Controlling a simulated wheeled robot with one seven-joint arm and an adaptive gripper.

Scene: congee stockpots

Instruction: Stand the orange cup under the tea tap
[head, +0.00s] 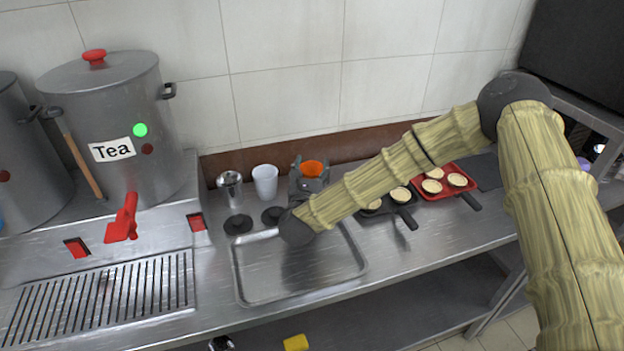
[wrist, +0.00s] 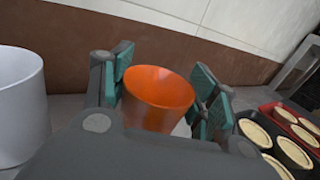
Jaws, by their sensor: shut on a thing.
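The orange cup (head: 313,168) is upright between the fingers of my gripper (head: 309,180), beside a white cup at the back of the counter. In the wrist view the orange cup (wrist: 157,98) sits between the teal finger pads of my gripper (wrist: 160,98), which is shut on it. Its lower part is hidden by the gripper, so I cannot tell whether it touches the counter. The tea tap (head: 124,220) is a red lever at the front of the large steel pot labelled Tea (head: 112,120), at left. A slotted drip grate (head: 105,295) lies below it.
A white cup (head: 265,182) and a steel cup (head: 230,188) stand left of my gripper. An empty metal tray (head: 255,285) lies in front. Dark and red pans (head: 470,192) with pale tarts are at right. The grate is clear.

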